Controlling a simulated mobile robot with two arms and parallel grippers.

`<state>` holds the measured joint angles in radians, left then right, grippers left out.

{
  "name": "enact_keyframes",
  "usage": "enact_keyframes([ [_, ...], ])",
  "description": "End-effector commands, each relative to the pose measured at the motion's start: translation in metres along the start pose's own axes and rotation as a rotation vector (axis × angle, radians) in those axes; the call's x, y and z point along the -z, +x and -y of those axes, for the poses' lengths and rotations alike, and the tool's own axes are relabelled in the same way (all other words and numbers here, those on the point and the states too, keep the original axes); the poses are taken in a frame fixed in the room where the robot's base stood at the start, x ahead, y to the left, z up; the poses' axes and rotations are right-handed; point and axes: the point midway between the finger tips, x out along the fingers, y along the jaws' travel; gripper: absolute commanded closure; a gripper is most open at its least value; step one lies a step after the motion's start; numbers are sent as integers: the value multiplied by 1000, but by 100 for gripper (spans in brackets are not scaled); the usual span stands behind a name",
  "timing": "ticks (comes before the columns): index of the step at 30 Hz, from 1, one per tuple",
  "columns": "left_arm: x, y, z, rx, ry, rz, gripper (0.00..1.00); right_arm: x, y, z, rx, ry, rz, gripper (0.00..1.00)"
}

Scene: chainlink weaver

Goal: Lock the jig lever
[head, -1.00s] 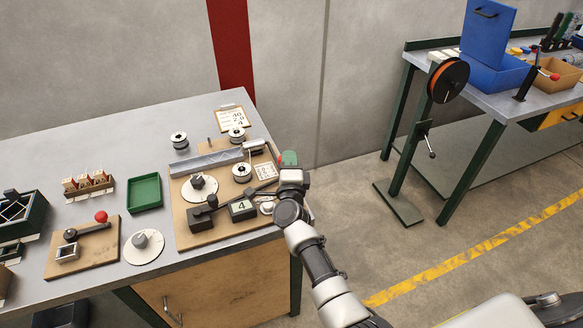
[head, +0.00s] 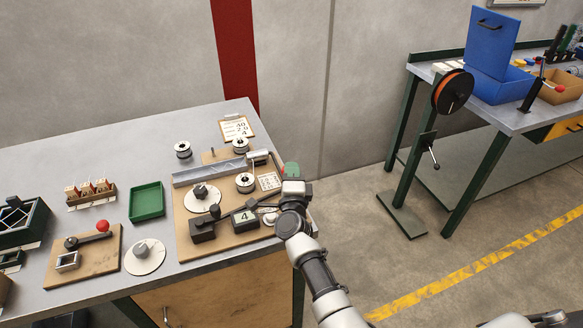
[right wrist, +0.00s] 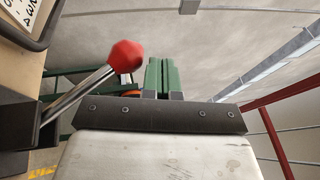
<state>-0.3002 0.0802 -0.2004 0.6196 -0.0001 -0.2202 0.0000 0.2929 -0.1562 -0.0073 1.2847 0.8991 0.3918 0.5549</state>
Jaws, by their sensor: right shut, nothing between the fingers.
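In the right wrist view a lever with a red knob (right wrist: 125,54) and a metal shaft rises from a dark block (right wrist: 22,118), just left of my right gripper (right wrist: 165,76). The gripper's green fingers are shut and empty, with a gap between them and the knob. In the head view my right gripper (head: 291,170) stands at the right edge of the large wooden board (head: 240,247); my arm hides the lever there. Another red-knobbed lever (head: 92,237) lies across a small wooden board (head: 95,264) at the left. My left gripper is not in view.
A second bench with a blue bin (head: 497,84) is at the right, across open floor.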

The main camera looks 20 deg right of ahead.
Motion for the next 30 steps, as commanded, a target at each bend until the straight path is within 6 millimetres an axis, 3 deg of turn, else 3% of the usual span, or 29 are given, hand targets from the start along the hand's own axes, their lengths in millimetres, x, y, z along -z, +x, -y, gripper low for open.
enact_keyframes([
  [9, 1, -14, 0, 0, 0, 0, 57, 0, -63, 1, -4, 0, 1, 100],
  [15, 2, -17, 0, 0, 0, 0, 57, 0, -91, 0, -2, 1, 1, 100],
  [30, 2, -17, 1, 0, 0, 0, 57, 0, -99, 0, 0, 1, 0, 100],
])
